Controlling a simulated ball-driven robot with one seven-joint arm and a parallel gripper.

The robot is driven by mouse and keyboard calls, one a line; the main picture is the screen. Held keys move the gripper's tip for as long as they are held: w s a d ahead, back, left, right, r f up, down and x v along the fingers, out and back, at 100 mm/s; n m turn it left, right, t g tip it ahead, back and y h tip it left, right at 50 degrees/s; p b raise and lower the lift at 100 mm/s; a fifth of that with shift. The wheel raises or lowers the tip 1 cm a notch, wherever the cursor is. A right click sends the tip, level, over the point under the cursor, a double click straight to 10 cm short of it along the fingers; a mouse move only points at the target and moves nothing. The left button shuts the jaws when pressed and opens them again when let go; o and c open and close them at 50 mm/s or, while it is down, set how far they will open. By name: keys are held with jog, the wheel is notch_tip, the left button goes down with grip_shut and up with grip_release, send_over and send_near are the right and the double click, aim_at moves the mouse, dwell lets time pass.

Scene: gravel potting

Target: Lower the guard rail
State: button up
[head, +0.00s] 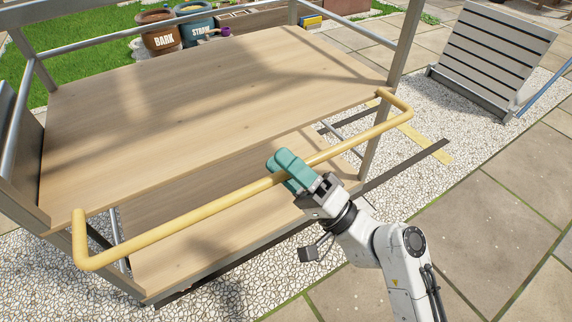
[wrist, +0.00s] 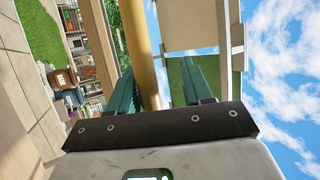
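The guard rail is a yellow U-shaped bar (head: 180,222) along the front of the wooden potting bench (head: 200,95). It stands out in front of the upper board, with bent ends at left and right. My gripper (head: 288,168) has teal fingers and is at the rail, right of its middle. In the wrist view the rail (wrist: 145,65) passes between the two fingers of my gripper (wrist: 160,85). The fingers are apart, and a gap shows between the rail and the right finger. The rail's pivots are not clearly visible.
The upper board is bare. A lower wooden shelf (head: 190,250) lies beneath it. Pots labelled BARK (head: 162,38) and STRAW (head: 198,30) stand behind. A slatted panel (head: 490,50) stands at the back right. Paving (head: 470,220) at the right is clear.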

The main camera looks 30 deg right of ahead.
notch_tip(320, 180, down, 7)
jog(key=s+d, duration=0.1)
jog(key=d, duration=0.1)
jog(key=shift+s+d+r, duration=0.15)
jog(key=shift+s+d, duration=0.05)
jog(key=shift+d, duration=0.2)
jog(key=shift+o, duration=1)
jog(key=shift+s+d+f, duration=0.1)
jog(key=shift+d+f, duration=0.15)
jog(key=shift+f, duration=0.35)
jog(key=shift+d+f, duration=0.1)
jog(key=shift+f, duration=0.15)
jog(key=shift+c, duration=1)
jog(key=shift+s+d+f, duration=0.2)
jog(key=shift+d+f, duration=0.15)
jog(key=shift+f, duration=0.4)
jog(key=shift+s+d+f, duration=0.2)
jog(key=shift+d+f, duration=0.1)
jog(key=shift+f, duration=0.4)
jog(key=p+v, duration=0.1)
jog(key=v, duration=1)
jog(key=shift+p, duration=0.3)
